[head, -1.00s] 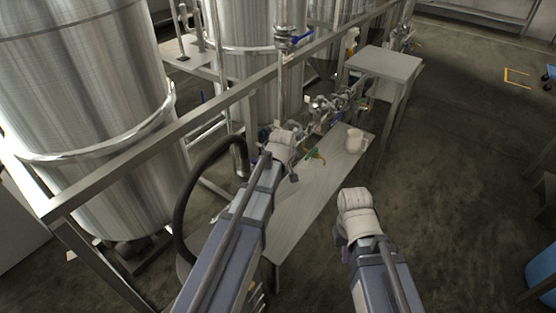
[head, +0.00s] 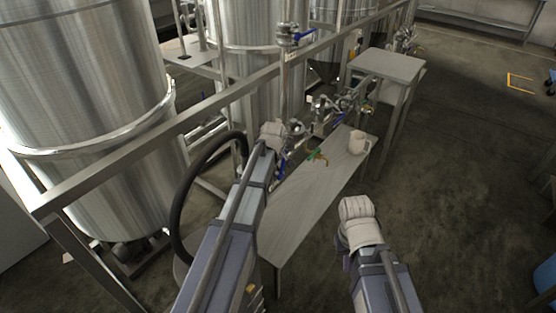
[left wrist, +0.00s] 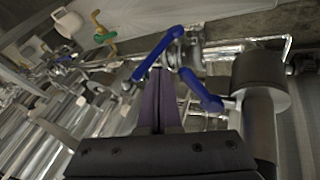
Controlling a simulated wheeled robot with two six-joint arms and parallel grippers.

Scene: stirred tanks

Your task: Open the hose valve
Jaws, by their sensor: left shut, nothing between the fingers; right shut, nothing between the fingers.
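In the left wrist view a steel valve (left wrist: 183,50) carries a bright blue lever (left wrist: 155,55). A second blue arm (left wrist: 202,92) angles down and right from it. My left gripper (left wrist: 162,85) is shut and empty, its purple-grey fingertips close below the blue lever. I cannot tell whether they touch. In the head view my left arm reaches to the pipework, and blue parts (head: 281,167) show beside its wrist. A black hose (head: 183,195) loops left of that arm. My right gripper (head: 346,262) is shut and empty, mostly hidden by its arm, away from the valves.
A grey bench (head: 305,200) runs along the pipework, with a pale mug (head: 358,143) on it. A brass valve with a green handle (head: 317,156) sits near the bench. A steel rail (head: 150,135) fronts the large tanks (head: 85,100).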

